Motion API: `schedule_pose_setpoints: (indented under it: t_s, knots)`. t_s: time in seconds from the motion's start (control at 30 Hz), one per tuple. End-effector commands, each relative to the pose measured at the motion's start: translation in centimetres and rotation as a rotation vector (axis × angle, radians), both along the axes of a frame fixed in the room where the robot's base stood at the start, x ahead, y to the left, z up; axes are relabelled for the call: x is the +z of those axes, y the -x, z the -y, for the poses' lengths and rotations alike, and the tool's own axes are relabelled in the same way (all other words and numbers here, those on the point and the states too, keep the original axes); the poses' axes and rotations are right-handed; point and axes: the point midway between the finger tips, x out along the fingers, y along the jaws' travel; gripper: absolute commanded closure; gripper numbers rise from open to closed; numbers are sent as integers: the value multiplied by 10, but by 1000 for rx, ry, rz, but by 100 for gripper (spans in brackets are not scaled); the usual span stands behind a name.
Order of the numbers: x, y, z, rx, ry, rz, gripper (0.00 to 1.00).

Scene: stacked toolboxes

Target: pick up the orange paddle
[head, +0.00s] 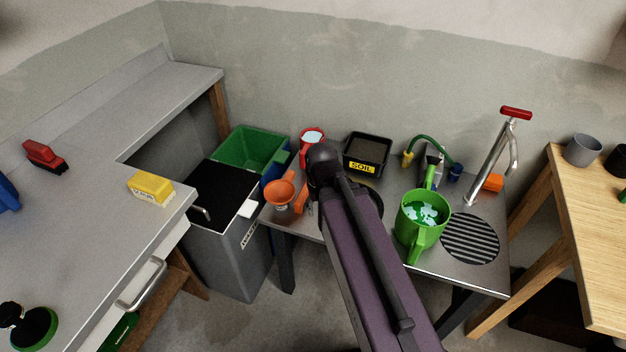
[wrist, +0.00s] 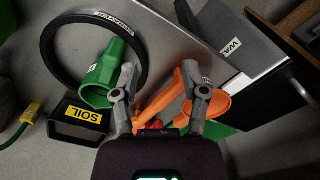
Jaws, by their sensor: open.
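In the wrist view a long orange piece (wrist: 162,98), which looks like the orange paddle, lies slanted between the fingers of my gripper (wrist: 164,82). The gripper is open, and I cannot tell whether a finger touches the piece. An orange funnel-like bowl (wrist: 214,104) sits beside it, partly behind the right finger. In the head view a narrow orange part (head: 301,198) shows next to the orange funnel (head: 282,192). My arm hides most of my gripper and the area around it there.
A green bin (head: 250,146) and a red cup (head: 312,136) stand behind. A soil tray (head: 367,152) and a green watering can (head: 423,222) stand to the right. A grey cabinet (head: 240,250) stands to the left. A green object (wrist: 104,75) is close to the left finger.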

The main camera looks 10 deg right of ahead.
Motion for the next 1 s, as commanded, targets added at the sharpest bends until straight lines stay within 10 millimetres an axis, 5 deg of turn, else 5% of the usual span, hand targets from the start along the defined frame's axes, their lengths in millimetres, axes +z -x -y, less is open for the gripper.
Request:
schedule_pose_setpoints:
  t_s: [0.13, 0.2, 0.37, 1.0]
  knots:
    - [0, 0, 0, 0, 0, 0, 40]
    - [0, -1, 0, -1, 0, 0, 21]
    - [1, -11, 0, -32, 0, 0, 21]
    - [15, -154, 1, -568, 0, 1, 21]
